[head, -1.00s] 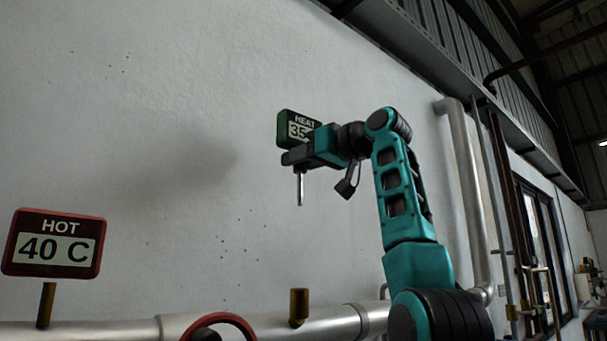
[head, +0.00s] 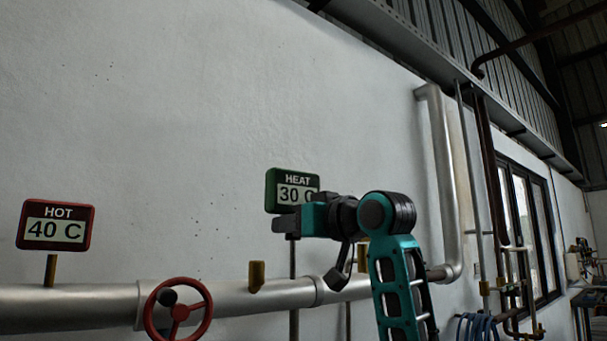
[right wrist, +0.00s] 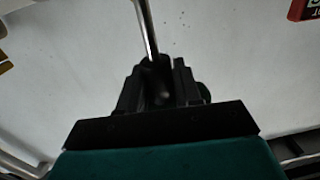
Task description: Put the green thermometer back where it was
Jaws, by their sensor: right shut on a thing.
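The green thermometer (head: 283,180), labelled HEAT and reading 30 C, is upright in the head view, above the silver pipe. My right gripper (head: 286,222) is shut on it just below its display and partly covers the display's lower right. Its thin metal stem (head: 293,256) hangs down toward the pipe; the stem also shows between the fingers in the right wrist view (right wrist: 148,28). A brass socket (head: 257,277) stands on the pipe to the left of the stem, apart from it. Another brass socket (head: 363,257) is partly hidden behind my right arm. My left gripper is not in view.
The red HOT thermometer (head: 56,225), reading 40 C, stands in a brass socket at the left. A red valve wheel (head: 179,311) sits in front of the silver pipe (head: 80,302). The white wall above is clear. A vertical pipe (head: 440,180) rises at the right.

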